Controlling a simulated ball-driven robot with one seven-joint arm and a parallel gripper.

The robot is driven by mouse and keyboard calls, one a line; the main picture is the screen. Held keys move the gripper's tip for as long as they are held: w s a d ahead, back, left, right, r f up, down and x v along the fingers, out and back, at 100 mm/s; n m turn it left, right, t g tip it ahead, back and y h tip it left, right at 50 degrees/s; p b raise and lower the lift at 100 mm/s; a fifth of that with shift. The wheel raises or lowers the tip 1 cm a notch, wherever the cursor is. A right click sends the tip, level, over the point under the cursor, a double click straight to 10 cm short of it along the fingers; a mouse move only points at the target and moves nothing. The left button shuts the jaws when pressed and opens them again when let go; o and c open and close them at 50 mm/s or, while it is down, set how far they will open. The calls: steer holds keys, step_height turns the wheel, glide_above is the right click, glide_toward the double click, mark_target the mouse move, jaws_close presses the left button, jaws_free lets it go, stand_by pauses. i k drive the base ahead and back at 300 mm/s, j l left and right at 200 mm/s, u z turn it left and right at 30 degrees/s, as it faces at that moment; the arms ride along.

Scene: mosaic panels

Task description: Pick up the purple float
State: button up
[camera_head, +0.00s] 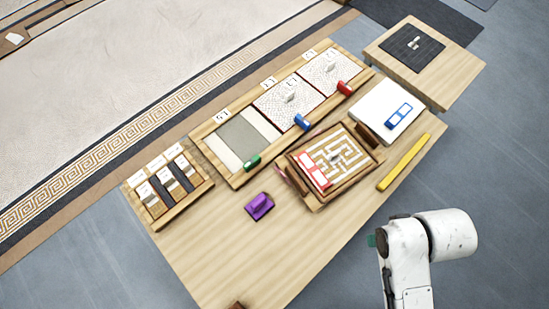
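The purple float (258,206) lies on the wooden table, left of the maze-patterned tray. It has a flat base with a raised handle on top, and nothing covers it. My white arm shows at the lower right, beyond the table's right edge and well apart from the float. The fingers of my gripper do not show in the picture.
A wooden panel tray (238,181) with green, blue and red floats lies behind. A maze-patterned tray (318,205), white board (378,100), yellow bar (404,162) and small compartment rack (157,224) share the table (220,262). Bare tabletop lies in front of the purple float.

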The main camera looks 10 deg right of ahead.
mark_target(259, 207)
steer(key=k+j+u, duration=0.15)
steer(key=k+j, duration=0.6)
steer(key=k, duration=0.15)
